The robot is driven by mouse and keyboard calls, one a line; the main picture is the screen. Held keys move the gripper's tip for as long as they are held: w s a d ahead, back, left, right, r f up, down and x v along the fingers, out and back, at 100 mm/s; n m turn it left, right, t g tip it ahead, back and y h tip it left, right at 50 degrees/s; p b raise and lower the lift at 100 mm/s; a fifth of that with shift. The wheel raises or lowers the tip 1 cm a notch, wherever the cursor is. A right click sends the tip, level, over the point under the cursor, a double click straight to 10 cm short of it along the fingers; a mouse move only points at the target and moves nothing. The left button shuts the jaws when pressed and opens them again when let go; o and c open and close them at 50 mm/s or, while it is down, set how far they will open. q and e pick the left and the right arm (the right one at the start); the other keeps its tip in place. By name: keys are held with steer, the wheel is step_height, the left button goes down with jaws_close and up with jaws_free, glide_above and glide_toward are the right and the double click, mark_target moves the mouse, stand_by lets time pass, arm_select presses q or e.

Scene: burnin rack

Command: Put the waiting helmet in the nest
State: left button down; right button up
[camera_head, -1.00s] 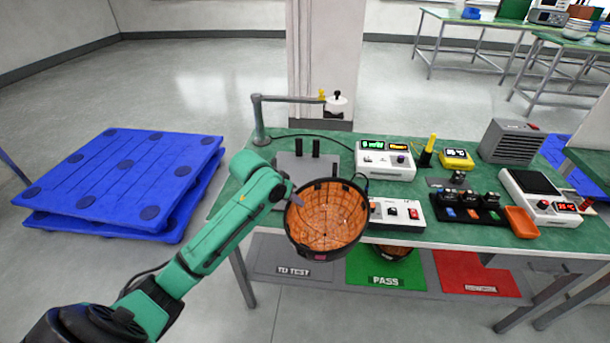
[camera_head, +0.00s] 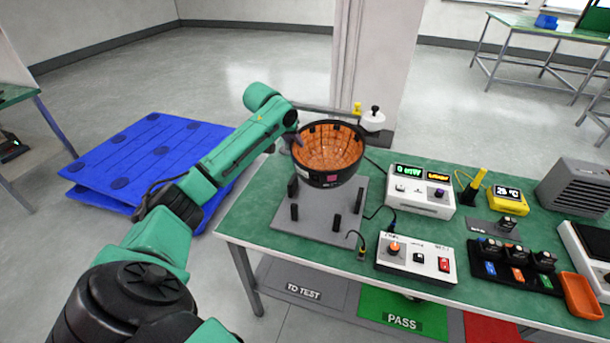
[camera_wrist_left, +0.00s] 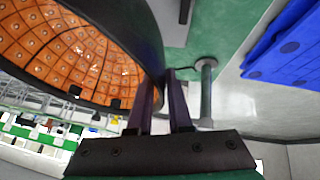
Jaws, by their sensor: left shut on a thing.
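The helmet (camera_head: 328,179) is a black bowl, open side up, with an orange tiled inside. It also shows large in the left wrist view (camera_wrist_left: 75,55). My left gripper (camera_head: 290,137) is shut on its left rim and holds it in the air over the nest. In the left wrist view the fingers (camera_wrist_left: 163,105) meet the black rim. The nest (camera_head: 310,228) is a grey plate with several black upright posts on the green bench. The helmet hides the back of the plate. My right gripper is not in view.
A grey post with a horizontal arm (camera_head: 325,109) stands behind the helmet. A white meter box (camera_head: 420,192) and a white switch box (camera_head: 416,258) stand right of the nest. A thin cable with a plug (camera_head: 361,250) lies near the plate's right edge.

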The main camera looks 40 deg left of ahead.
arm_select(q)
steer(key=f, duration=0.8)
steer(key=w+f+p, duration=0.1)
steer(key=f, duration=0.3)
steer(key=shift+a+f, duration=0.1)
steer(key=shift+f, duration=0.25)
steer(key=c, duration=0.8)
jaws_free()
steer(key=shift+c, duration=0.2)
steer(key=shift+s, duration=0.1)
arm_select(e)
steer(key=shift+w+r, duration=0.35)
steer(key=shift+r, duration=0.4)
arm_select(q)
steer(key=shift+r, duration=0.1)
steer(key=v, duration=1.2)
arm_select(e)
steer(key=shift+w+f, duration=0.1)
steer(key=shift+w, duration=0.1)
